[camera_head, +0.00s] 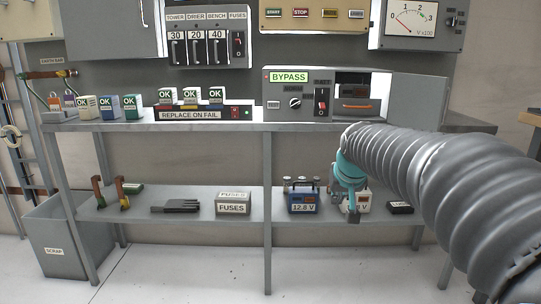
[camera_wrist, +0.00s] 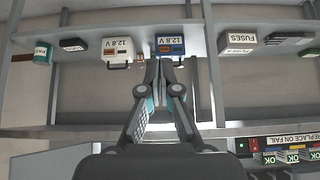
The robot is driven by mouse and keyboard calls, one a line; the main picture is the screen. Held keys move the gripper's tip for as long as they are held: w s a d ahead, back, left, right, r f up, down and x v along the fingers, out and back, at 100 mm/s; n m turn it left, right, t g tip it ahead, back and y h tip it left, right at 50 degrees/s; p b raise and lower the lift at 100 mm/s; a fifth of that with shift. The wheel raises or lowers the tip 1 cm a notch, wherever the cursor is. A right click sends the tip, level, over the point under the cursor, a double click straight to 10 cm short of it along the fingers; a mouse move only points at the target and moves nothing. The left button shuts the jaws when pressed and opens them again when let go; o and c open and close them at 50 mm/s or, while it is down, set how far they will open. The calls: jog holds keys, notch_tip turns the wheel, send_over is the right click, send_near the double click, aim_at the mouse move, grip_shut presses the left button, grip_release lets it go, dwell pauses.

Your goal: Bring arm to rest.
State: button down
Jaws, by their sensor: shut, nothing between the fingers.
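My arm, in a grey ribbed sleeve (camera_head: 440,190), reaches in from the right of the head view. My gripper (camera_head: 353,217) points down at the arm's end, in front of the lower shelf. In the wrist view my gripper (camera_wrist: 159,64) has its fingertips together with nothing between them. A white 12.8 V battery (camera_head: 362,202) is partly hidden behind the gripper in the head view. A blue 12.8 V battery (camera_head: 302,199) stands to its left. I cannot tell whether the gripper touches the white battery.
The bench top (camera_head: 200,126) carries the bypass unit (camera_head: 280,100) with its door (camera_head: 415,100) open, a "Replace on fail" strip (camera_head: 188,114) and several OK-labelled blocks. The lower shelf (camera_head: 140,212) holds a fuses box (camera_head: 233,204). A scrap bin (camera_head: 65,235) stands left. The front floor is clear.

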jog(key=s+a+f+g+p, duration=0.1)
jog(key=s+p, duration=0.7)
jog(key=s, duration=2.2)
jog(key=shift+s+f+g, duration=0.15)
jog(key=shift+s+g, duration=0.25)
